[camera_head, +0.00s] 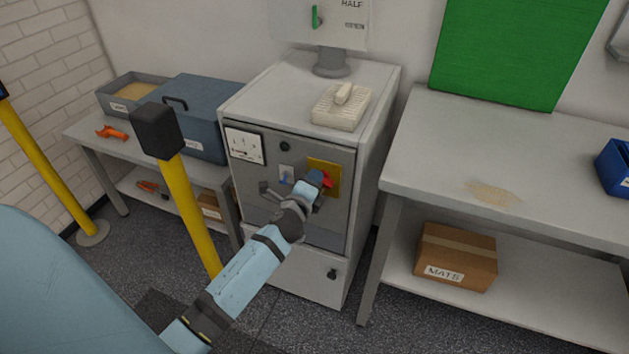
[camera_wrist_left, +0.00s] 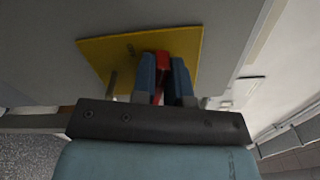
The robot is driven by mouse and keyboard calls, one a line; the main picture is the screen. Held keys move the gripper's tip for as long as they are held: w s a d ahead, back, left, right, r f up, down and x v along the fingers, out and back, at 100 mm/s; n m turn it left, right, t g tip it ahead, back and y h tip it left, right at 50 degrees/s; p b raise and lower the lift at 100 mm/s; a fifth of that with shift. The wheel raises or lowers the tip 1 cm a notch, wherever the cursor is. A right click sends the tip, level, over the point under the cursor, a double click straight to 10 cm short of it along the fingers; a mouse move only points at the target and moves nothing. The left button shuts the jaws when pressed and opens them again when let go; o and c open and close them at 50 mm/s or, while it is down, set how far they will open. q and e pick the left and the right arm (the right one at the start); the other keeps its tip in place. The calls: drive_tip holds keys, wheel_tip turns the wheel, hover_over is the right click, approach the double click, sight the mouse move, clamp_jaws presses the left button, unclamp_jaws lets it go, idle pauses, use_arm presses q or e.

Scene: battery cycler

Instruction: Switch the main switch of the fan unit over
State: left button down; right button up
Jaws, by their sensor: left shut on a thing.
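The fan unit is a grey cabinet (camera_head: 300,222) in the middle of the head view. Its main switch is a red handle (camera_head: 328,180) on a yellow plate (camera_head: 322,165) at the right of the front panel. My left gripper (camera_head: 318,182) is at the plate and hides part of the handle. In the left wrist view the left gripper's blue fingers (camera_wrist_left: 163,78) are shut on the red handle (camera_wrist_left: 160,70), which stands in front of the yellow plate (camera_wrist_left: 105,55). The handle's exact angle is hard to tell. My right gripper is not in view.
A gauge (camera_head: 244,145) and a small lever (camera_head: 270,190) are on the same panel. A black-topped yellow post (camera_head: 185,195) stands before the cabinet at left. A workbench (camera_head: 430,155) is at right. A pale block (camera_head: 341,106) lies on the cabinet top.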

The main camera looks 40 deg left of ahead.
use_arm(q)
drive_tip(key=shift+f+n, duration=0.25)
drive_tip(key=shift+n, duration=1.45)
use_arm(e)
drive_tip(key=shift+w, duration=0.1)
use_arm(q)
drive_tip(key=c, duration=1.1)
unclamp_jaws()
drive_tip(key=shift+c, duration=0.2)
drive_tip(key=shift+s, duration=0.1)
